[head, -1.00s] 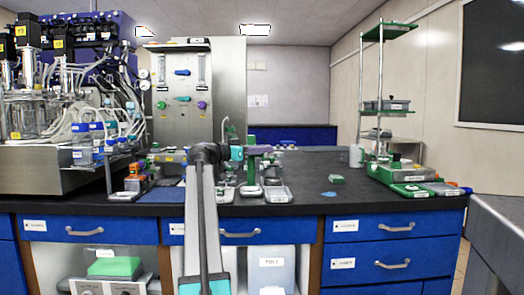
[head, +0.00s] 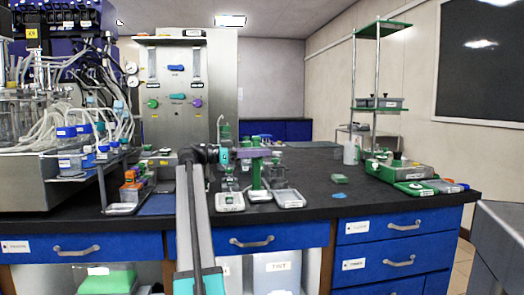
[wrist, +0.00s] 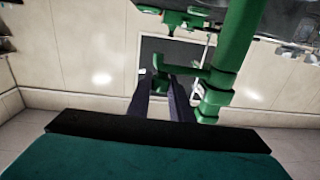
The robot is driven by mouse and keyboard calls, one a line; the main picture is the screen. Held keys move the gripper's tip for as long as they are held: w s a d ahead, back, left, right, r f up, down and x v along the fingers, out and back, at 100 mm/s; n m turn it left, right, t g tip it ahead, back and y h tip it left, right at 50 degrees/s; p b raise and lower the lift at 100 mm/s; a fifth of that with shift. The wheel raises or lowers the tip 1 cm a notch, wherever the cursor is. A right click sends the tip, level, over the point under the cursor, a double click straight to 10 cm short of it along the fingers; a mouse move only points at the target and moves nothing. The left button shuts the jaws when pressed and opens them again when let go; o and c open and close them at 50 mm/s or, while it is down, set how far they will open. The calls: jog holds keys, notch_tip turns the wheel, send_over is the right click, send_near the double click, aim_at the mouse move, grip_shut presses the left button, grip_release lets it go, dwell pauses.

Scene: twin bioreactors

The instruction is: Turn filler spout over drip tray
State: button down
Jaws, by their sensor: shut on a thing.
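My gripper (head: 256,153) reaches in from the left at the green filler stand on the bench. In the wrist view, its two dark fingers (wrist: 160,88) are closed around a green upright piece at the end of a short side arm, apparently the filler spout (wrist: 160,68). A thick green post (wrist: 232,55) stands just right of the fingers; its lower part (head: 256,178) shows in the head view. Two pale shallow trays stand low by the post, one at left (head: 230,207) and one at right (head: 289,205). Which is the drip tray, and whether the spout is over it, I cannot tell.
Bottles and tubing (head: 75,140) crowd the bench at left. A steel panel (head: 174,115) with valves stands behind. A green-based rod stand (head: 380,165) with shelves is at right. The dark bench top (head: 320,188) is mostly clear between the trays and that stand.

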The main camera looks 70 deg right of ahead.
jog(key=shift+w+a+m+g+y, duration=0.15)
jog(key=shift+m+g+y, duration=0.3)
jog(key=shift+y, duration=0.25)
jog(key=c, duration=1.6)
grip_release()
jog(key=p+v, duration=0.4)
jog(key=v, duration=0.9)
jog(key=shift+w+a, duration=0.2)
jog(key=shift+w, duration=0.15)
